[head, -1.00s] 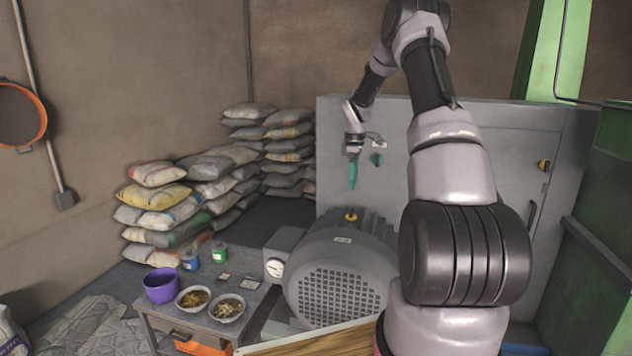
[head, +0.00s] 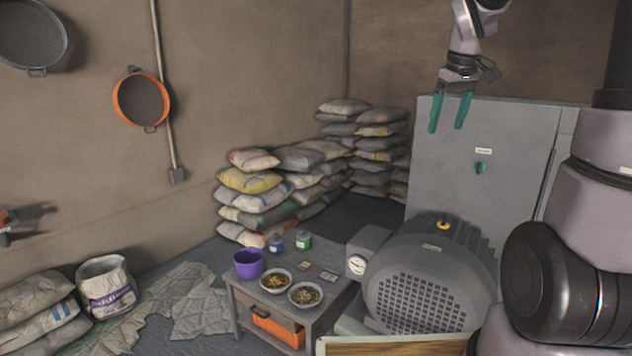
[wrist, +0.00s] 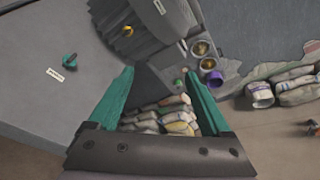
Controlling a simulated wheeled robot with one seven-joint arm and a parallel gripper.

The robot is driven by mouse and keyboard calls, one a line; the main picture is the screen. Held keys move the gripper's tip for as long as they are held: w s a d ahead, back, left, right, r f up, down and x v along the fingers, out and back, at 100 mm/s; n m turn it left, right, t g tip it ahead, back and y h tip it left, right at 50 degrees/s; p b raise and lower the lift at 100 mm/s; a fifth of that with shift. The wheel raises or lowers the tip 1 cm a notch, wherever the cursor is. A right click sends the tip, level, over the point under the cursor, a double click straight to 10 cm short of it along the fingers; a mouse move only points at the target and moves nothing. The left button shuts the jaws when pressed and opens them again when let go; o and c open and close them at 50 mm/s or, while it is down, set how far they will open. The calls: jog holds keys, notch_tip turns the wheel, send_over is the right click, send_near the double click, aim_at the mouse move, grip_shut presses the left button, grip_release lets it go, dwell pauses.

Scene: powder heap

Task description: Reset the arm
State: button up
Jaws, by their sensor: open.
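My gripper (head: 450,112) is raised high at the upper right of the head view, in front of the upper part of a grey cabinet. Its two teal fingers point down, spread apart, with nothing between them. In the wrist view my gripper (wrist: 158,100) is also open and empty. My arm rises along the right edge of the head view and bends over above the picture's top edge, where part of it is hidden.
A small table (head: 232,293) holds a purple bucket (head: 248,264) and two bowls. A grey motor (head: 425,290) and the cabinet (head: 510,150) stand right of it. Stacked sacks (head: 262,187) line the back wall. Open floor lies left, partly under crumpled sheets.

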jog(key=s+a+r+m+t+y, duration=0.1)
jog(key=s+a+m, duration=0.2)
jog(key=s, duration=0.7)
jog(key=s+a+r+m+t+y, duration=0.1)
jog(key=s+a+r+m+t, duration=0.1)
jog(key=s, duration=0.8)
jog(key=a+m, duration=0.1)
jog(key=m, duration=0.1)
jog(key=shift+a+r+m+t, duration=0.2)
jog(key=shift+r+m+t, duration=0.05)
jog(key=shift+m+t, duration=0.05)
jog(key=shift+c, duration=0.3)
